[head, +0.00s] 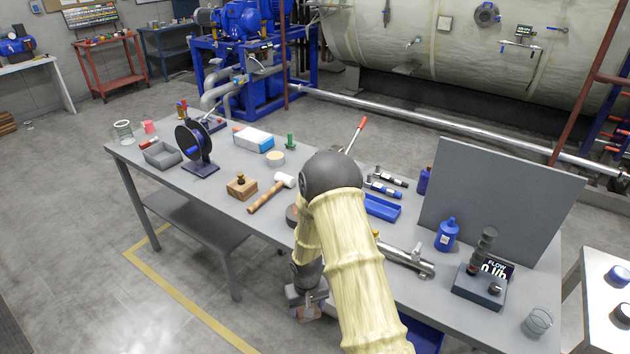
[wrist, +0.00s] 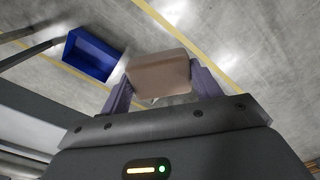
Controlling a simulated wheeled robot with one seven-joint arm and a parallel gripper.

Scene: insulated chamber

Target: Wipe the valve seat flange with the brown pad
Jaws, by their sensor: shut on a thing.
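My gripper (head: 308,308) hangs low in front of the bench's near edge. In the wrist view its two fingers (wrist: 162,88) are closed on the sides of the brown pad (wrist: 158,72), a tan block with rounded edges. Only a small part of the pad (head: 307,313) shows in the head view. The pad is clear of the bench, with floor behind it. A dark round piece (head: 292,215) on the bench, partly hidden by my arm, may be the valve seat flange; I cannot tell for sure.
The grey bench (head: 225,200) holds a mallet (head: 270,193), a wooden block (head: 241,186), a reel (head: 195,148), a blue tray (head: 381,207), a blue bottle (head: 446,235) and an upright grey panel (head: 500,200). A blue bin (wrist: 92,56) is low down. Open floor lies front left.

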